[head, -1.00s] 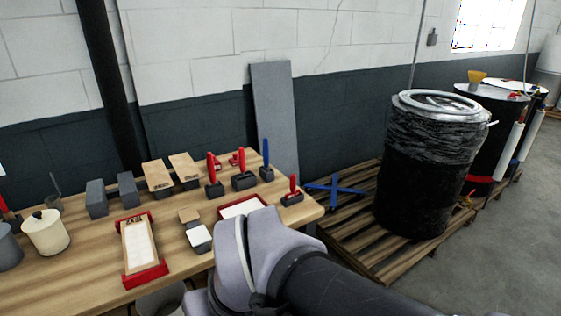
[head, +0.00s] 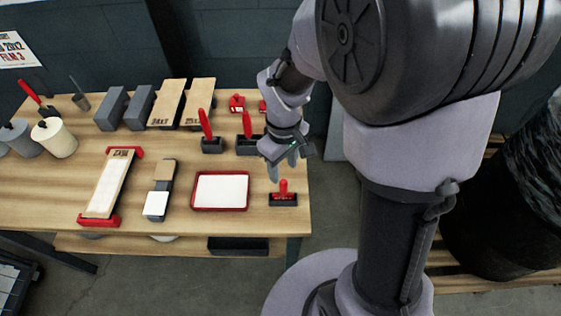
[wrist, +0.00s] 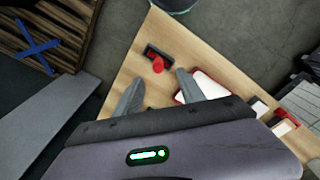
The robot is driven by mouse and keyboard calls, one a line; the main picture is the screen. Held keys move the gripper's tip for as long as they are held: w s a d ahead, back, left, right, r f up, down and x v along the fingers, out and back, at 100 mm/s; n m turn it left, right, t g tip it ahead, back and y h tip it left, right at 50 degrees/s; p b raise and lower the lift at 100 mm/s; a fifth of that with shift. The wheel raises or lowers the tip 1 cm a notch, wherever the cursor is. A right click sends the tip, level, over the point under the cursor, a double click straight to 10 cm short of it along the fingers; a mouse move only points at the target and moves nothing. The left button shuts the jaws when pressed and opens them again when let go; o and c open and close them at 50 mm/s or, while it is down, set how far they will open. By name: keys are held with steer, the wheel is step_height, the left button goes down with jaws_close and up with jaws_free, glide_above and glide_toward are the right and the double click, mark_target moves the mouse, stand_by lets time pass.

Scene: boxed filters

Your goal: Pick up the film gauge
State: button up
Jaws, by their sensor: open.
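No label marks the film gauge. The likeliest piece is a small tool with a red upright handle and a dark flat base (head: 283,194), standing at the table's front right corner. In the wrist view the tool (wrist: 158,60) lies just beyond the fingertips, its red knob near the gap between them. My gripper (head: 282,170) is open and empty, above and slightly behind the tool in the head view. Its two fingers also show in the wrist view (wrist: 160,78), apart from the tool.
A red-rimmed white tray (head: 220,190) is left of the tool. Taller red-handled tools (head: 210,137) stand behind it, near my arm. Grey blocks (head: 111,109) and wooden boards (head: 167,103) fill the back. The wooden table (head: 260,222) ends just right of the tool.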

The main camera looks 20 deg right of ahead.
mark_target(283, 182)
step_height(283, 182, down, 8)
steer(key=shift+w+b, duration=0.1)
steer(key=shift+b, duration=1.1)
steer(key=f, duration=0.1)
steer(key=f+b, duration=0.1)
steer(key=f, duration=0.1)
steer(key=f+b, duration=0.1)
steer(key=shift+w+d+f, duration=0.1)
steer(key=shift+w+f, duration=0.15)
steer(key=shift+r, duration=0.15)
jaws_close()
